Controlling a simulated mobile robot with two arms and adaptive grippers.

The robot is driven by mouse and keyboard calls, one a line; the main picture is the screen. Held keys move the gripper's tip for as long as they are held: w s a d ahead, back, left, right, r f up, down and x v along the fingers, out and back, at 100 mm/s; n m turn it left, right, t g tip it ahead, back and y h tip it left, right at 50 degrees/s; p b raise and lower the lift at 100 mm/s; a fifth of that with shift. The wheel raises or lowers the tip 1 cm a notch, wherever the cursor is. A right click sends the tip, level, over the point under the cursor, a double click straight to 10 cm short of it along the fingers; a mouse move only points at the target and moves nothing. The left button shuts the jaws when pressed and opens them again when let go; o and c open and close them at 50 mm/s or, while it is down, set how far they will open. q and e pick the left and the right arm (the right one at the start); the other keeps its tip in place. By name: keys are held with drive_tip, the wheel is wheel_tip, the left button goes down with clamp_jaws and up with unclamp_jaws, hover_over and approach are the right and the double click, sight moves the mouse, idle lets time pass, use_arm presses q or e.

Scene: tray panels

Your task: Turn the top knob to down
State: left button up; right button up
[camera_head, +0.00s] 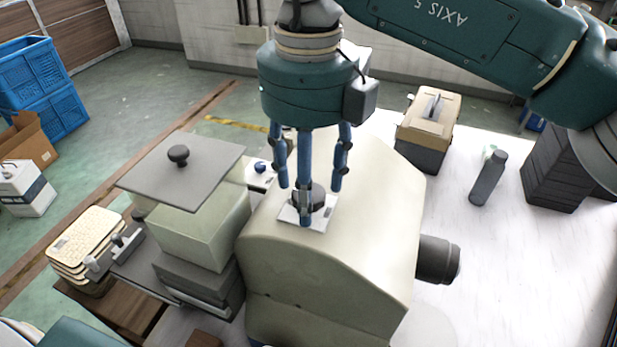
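A dark round knob (316,194) sits on a small white plate (289,214) on top of a large beige rounded housing (350,260). My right gripper (308,198) points down over this knob from above. Its blue fingers are spread, one on the left, one on the right and one in front. The front finger hides part of the knob, and I see no clear contact. Any pointer mark on the knob is too small to read. My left gripper is out of view.
Left of the housing is a pale box with a grey lid (215,160) and black lid knob (178,155). A dark cylinder (438,260) juts from the housing's right side. A toolbox (428,120) and bottle (488,178) stand behind.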

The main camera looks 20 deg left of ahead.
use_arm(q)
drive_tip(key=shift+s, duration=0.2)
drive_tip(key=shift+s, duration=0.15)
use_arm(e)
drive_tip(key=c, duration=1.2)
